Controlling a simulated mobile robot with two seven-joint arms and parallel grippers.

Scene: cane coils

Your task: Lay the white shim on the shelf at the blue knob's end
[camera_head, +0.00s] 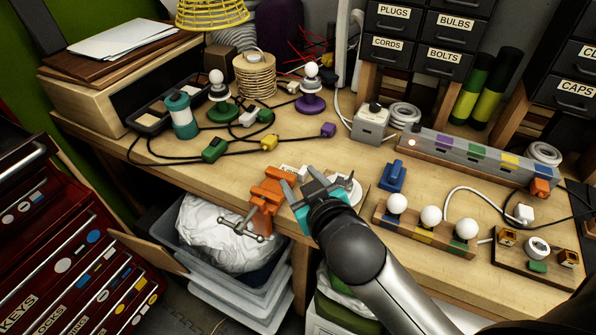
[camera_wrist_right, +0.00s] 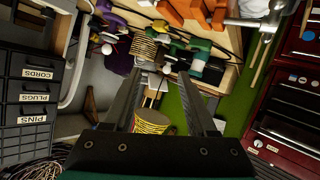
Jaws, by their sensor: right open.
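I cannot pick out a white shim for certain. A small pale piece (camera_head: 293,170) lies on the bench just behind the orange vise (camera_head: 265,195), partly hidden by my gripper. No shelf with a blue knob at its end can be made out; a blue block-like object (camera_head: 392,177) stands on the bench right of my gripper. My right gripper (camera_head: 298,180) is above the bench's front edge, beside the vise. In the right wrist view its jaws (camera_wrist_right: 160,75) are apart, with no object clearly held between them. My left gripper is not in view.
Black cables with plugs cross the bench. A row of white bulbs (camera_head: 431,215) stands right of my arm. A grey power strip (camera_head: 465,157) lies behind.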

